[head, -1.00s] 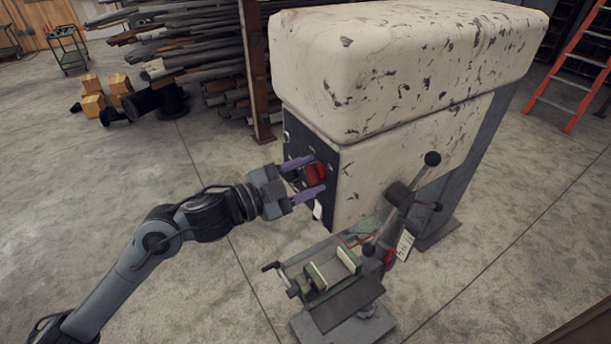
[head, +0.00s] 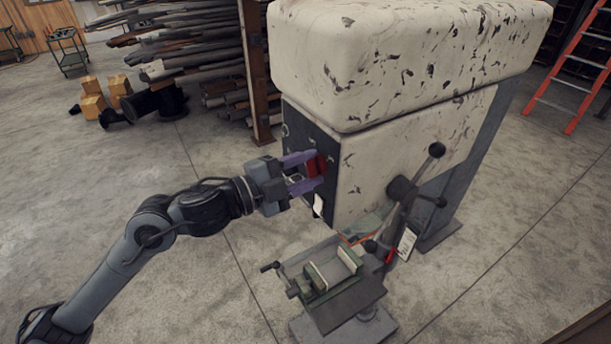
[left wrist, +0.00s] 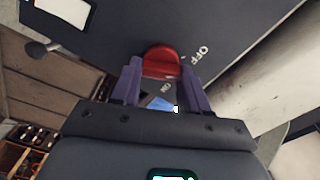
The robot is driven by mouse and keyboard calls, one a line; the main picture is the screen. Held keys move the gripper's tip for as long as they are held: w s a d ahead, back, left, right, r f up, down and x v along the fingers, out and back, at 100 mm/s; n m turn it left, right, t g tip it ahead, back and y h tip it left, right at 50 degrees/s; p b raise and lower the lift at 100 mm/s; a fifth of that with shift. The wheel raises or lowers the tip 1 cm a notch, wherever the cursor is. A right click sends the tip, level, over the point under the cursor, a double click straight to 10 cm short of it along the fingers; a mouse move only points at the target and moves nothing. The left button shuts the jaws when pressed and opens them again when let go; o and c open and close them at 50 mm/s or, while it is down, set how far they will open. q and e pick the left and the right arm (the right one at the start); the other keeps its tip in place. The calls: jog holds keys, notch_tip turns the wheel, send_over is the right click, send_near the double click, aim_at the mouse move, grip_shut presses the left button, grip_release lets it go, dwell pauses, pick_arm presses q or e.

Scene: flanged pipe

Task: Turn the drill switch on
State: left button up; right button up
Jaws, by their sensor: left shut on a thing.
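The drill press (head: 415,125) has a worn cream housing with a dark control panel (head: 300,138) on its left side. A red switch (head: 317,166) sits on that panel. My left gripper (head: 312,171) is at the panel with its purple fingers on either side of the red switch, shut on it. In the left wrist view the red switch (left wrist: 162,62) shows between the fingertips (left wrist: 162,72), with "OFF" and "ON" lettering beside it on the dark panel (left wrist: 115,35). The fingers partly hide the switch. My right gripper is not in view.
The drill's feed handle (head: 408,187) sticks out at the front right of the housing. A vise (head: 330,278) on the drill table stands below. A pipe rack (head: 200,55) is behind, and an orange ladder (head: 575,70) is at right.

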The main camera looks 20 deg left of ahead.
pick_arm(q)
jog(key=m+b, duration=0.2)
jog(key=m, duration=0.1)
jog(key=m+b, duration=0.1)
jog(key=shift+f+m+b, duration=0.25)
jog(key=shift+m+b, duration=0.1)
jog(key=shift+m, duration=0.05)
jog(key=m+b, duration=0.3)
jog(key=shift+f+m, duration=0.15)
jog(key=shift+m, duration=0.15)
jog(key=m+b, duration=0.3)
jog(key=m, duration=0.1)
jog(key=shift+m+b, duration=0.65)
jog(key=shift+m, duration=0.15)
jog(key=o, duration=1.1)
jog(key=shift+c, duration=0.2)
jog(key=shift+a, duration=0.15)
